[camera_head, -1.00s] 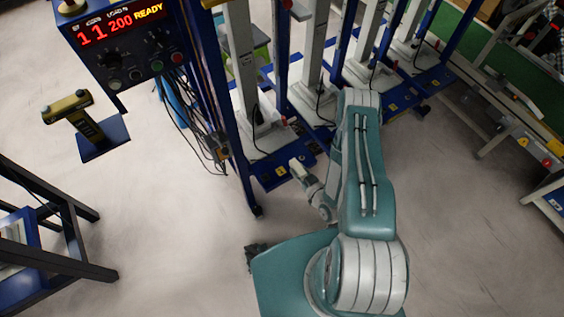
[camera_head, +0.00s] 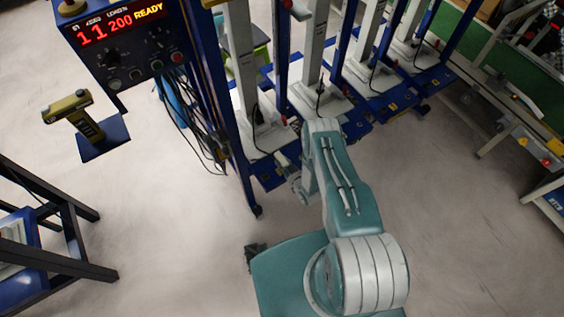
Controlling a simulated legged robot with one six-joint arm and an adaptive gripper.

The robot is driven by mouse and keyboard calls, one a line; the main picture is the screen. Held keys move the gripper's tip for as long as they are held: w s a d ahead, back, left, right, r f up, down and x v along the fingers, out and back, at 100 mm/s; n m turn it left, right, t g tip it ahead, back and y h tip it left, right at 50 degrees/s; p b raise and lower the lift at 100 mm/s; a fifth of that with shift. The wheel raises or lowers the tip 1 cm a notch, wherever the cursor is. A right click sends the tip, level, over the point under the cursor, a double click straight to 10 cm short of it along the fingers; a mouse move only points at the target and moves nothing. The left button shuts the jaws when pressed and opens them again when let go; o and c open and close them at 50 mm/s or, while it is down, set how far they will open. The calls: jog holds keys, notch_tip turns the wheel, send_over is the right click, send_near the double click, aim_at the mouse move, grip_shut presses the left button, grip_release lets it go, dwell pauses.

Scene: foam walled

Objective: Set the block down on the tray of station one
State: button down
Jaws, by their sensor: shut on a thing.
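The nearest station in the row, which I take as station one, has a pale tray (camera_head: 262,143) on a blue base (camera_head: 268,177) at the foot of a grey column. My gripper (camera_head: 283,161) is small in the picture, at the front right edge of this tray, with my wrist just below it. It is shut on a small pale piece at its tip, which I take for the block. The fingers and the block's outline are too small to tell apart. I cannot tell whether the block touches the tray.
A blue upright (camera_head: 226,110) with hanging cables stands left of the tray. A control box (camera_head: 122,45) reads "READY". More stations (camera_head: 320,103) stand to the right. A yellow tool (camera_head: 76,113) and a dark frame (camera_head: 60,225) are at left. The floor in front is clear.

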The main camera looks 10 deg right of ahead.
jog(key=shift+f, duration=0.3)
jog(key=shift+c, duration=2.1)
grip_release()
